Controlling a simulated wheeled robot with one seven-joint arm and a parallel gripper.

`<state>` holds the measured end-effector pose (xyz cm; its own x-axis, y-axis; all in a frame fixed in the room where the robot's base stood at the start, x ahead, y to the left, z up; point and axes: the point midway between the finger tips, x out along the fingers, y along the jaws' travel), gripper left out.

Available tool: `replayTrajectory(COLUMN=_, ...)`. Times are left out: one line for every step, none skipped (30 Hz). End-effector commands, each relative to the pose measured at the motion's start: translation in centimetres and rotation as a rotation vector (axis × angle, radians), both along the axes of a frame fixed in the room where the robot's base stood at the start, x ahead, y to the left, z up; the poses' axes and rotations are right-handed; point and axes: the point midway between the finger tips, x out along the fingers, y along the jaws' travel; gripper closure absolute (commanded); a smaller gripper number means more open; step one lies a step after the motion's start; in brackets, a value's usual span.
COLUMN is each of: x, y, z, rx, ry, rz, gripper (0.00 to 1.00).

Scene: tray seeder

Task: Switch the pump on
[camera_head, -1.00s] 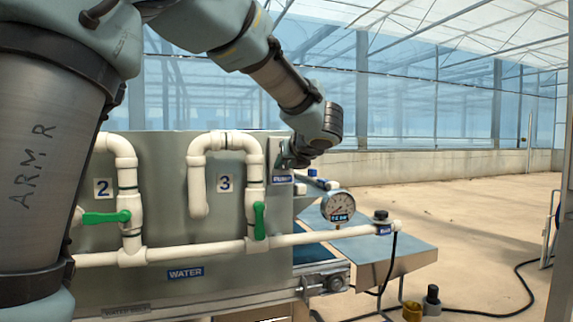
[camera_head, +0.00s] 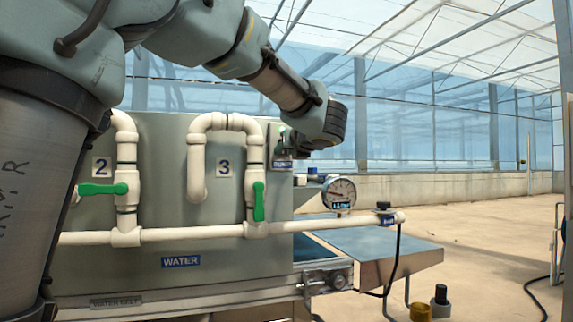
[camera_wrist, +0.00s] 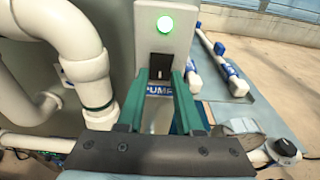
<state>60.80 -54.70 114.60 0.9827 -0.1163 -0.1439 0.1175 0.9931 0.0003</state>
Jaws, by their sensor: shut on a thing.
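The pump switch (camera_wrist: 160,73) is a small dark toggle on a pale grey box (camera_wrist: 181,40), above a blue PUMP label (camera_wrist: 159,90) in the wrist view. A round green lamp (camera_wrist: 165,24) glows on the box above the switch. My gripper (camera_wrist: 161,78) has its two green fingers on either side of the switch and is shut on it. The exact contact at the fingertips is too small to make out. In the head view the box (camera_head: 275,141) sits at the tank's upper right corner, with my wrist hiding part of it.
White pipes (camera_head: 190,232) and green-handled valves, 2 (camera_head: 103,189) and 3 (camera_head: 259,201), run across the grey tank front (camera_head: 160,165). A pressure gauge (camera_head: 340,192) stands right of the box. A black cable (camera_head: 396,262) hangs from the pipe end. Open floor lies right.

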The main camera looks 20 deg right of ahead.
Motion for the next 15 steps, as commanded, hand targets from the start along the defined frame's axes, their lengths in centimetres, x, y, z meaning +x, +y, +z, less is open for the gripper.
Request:
replayTrajectory(x=-0.03, y=-0.05, z=-0.3, rx=-0.002, ry=-0.006, rz=-0.001, gripper=1.0)
replayTrajectory(x=-0.03, y=-0.04, z=-0.24, rx=-0.002, ry=-0.008, rz=-0.001, gripper=1.0)
replayTrajectory(x=-0.04, y=-0.03, z=-0.17, rx=-0.002, ry=-0.01, rz=-0.001, gripper=1.0)
replayTrajectory(x=-0.04, y=-0.03, z=-0.12, rx=-0.002, ry=-0.011, rz=-0.001, gripper=1.0)
replayTrajectory(x=-0.04, y=-0.02, z=-0.07, rx=-0.003, ry=-0.012, rz=-0.001, gripper=1.0)
replayTrajectory(x=-0.04, y=-0.02, z=-0.03, rx=-0.002, ry=-0.012, rz=0.0, gripper=1.0)
replayTrajectory(x=-0.04, y=-0.02, z=0.0, rx=-0.002, ry=-0.012, rz=0.0, gripper=1.0)
replayTrajectory(x=-0.04, y=-0.02, z=0.01, rx=-0.002, ry=-0.012, rz=0.0, gripper=1.0)
replayTrajectory(x=-0.04, y=-0.02, z=0.01, rx=-0.002, ry=-0.012, rz=0.0, gripper=1.0)
replayTrajectory(x=-0.04, y=-0.02, z=0.01, rx=-0.002, ry=-0.012, rz=0.0, gripper=1.0)
replayTrajectory(x=-0.04, y=-0.02, z=0.01, rx=-0.002, ry=-0.012, rz=0.0, gripper=1.0)
replayTrajectory(x=-0.04, y=-0.02, z=0.01, rx=-0.001, ry=-0.012, rz=0.0, gripper=1.0)
replayTrajectory(x=-0.04, y=-0.02, z=0.01, rx=-0.001, ry=-0.012, rz=0.0, gripper=0.64)
replayTrajectory(x=-0.04, y=-0.02, z=0.01, rx=-0.001, ry=-0.012, rz=0.0, gripper=0.61)
replayTrajectory(x=-0.04, y=-0.02, z=0.0, rx=-0.001, ry=-0.012, rz=0.0, gripper=0.56)
